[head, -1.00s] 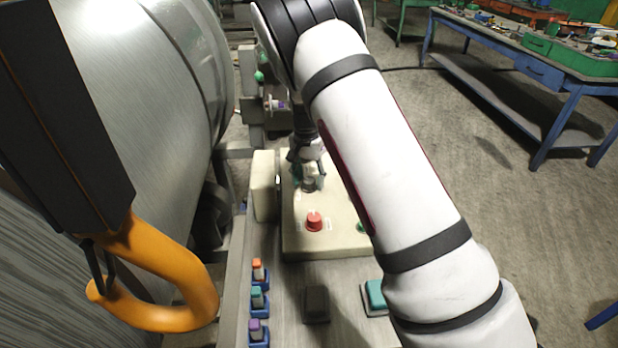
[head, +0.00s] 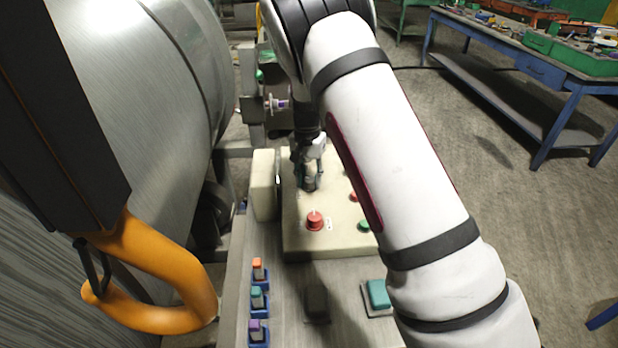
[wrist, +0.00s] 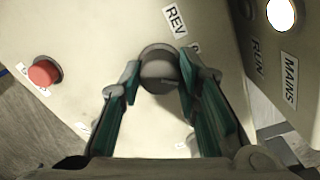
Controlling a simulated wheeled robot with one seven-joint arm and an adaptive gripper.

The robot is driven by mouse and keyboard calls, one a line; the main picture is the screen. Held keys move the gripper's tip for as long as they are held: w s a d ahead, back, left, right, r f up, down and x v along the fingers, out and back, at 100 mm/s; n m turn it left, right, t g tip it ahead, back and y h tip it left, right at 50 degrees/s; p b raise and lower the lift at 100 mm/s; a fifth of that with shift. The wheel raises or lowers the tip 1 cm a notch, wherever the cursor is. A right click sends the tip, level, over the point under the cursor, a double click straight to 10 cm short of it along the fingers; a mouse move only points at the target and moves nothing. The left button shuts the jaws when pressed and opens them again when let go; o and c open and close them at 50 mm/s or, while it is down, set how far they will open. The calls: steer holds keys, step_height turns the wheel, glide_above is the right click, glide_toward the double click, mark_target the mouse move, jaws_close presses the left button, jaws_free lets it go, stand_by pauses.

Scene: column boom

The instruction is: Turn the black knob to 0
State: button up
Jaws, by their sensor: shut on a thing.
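The black knob (wrist: 160,70) is a dark round knob on a cream control panel (head: 340,238). It sits between the fingertips of my gripper (wrist: 159,78), which is shut on it from both sides in the wrist view. Labels stand around the knob; one reads REV (wrist: 174,20), and others are partly hidden by the fingers. In the head view my gripper (head: 308,180) reaches down onto the panel's back left part, and the knob is mostly hidden there. I cannot read which label the knob points to.
A red knob (head: 315,221) is on the panel near its front, with a green button (head: 364,226) to its right. A MAINS label (wrist: 291,80) is on a neighbouring face. A large orange hook (head: 160,270) hangs at left.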

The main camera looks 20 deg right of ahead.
mark_target(307, 179)
steer(key=n+b, duration=0.1)
steer(key=n, duration=0.3)
steer(key=shift+n+b, duration=0.55)
steer(key=shift+n, duration=1.25)
steer(key=o, duration=1.2)
steer(key=r, duration=1.2)
steer(key=shift+a, duration=0.25)
